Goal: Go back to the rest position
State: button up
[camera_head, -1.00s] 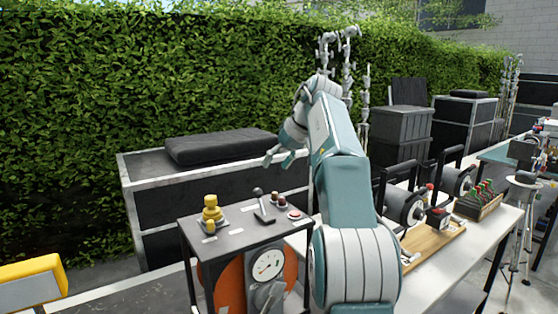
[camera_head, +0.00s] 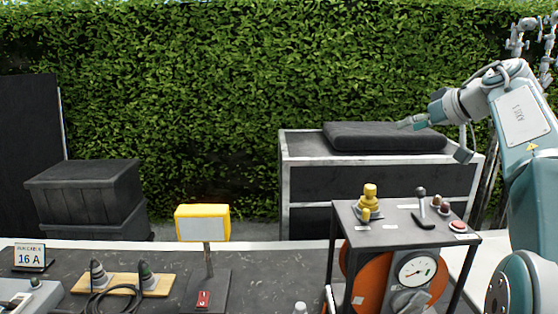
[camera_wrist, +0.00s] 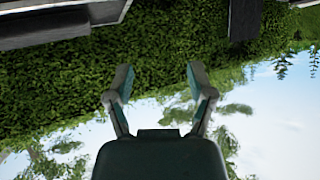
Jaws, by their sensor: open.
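My gripper (camera_head: 437,137) is at the upper right of the head view, at the end of my raised, bent arm. It is in the air above and behind the control stand (camera_head: 385,233), in front of the dark case with the black cushion. In the wrist view my gripper (camera_wrist: 157,88) shows two fingers spread apart, with nothing between them. Behind the fingers are hedge and sky, and the wrist picture looks upside down.
The control stand carries a yellow knob (camera_head: 369,200), a lever (camera_head: 422,210), a red button (camera_head: 458,226) and a gauge (camera_head: 417,270). A yellow-headed lamp (camera_head: 203,223) stands on the dark bench (camera_head: 260,275). A hedge (camera_head: 230,90) closes off the back.

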jog(key=s+a+r+t+h, duration=0.2)
jog(key=s+a+r+t, duration=0.1)
jog(key=a+r+t, duration=0.7)
jog(key=s+d+f+m+g+h, duration=0.2)
jog(key=s+f+m+g+h, duration=0.15)
jog(key=s+f, duration=0.45)
jog(key=s+d+f+m+g+h, duration=0.1)
jog(key=s+f+m+g+h, duration=0.3)
jog(key=f, duration=0.7)
jog(key=s+a+f+n+g+y, duration=0.1)
jog(key=s+a+f+g, duration=0.2)
jog(key=s+f, duration=0.6)
jog(key=s+a+f+n+g+y, duration=0.2)
jog(key=s+a+f+g, duration=0.2)
jog(key=s+f, duration=0.5)
notch_tip(320, 180, down, 2)
jog(key=shift+a+f, duration=0.1)
jog(key=shift+a, duration=0.65)
jog(key=shift+y, duration=0.25)
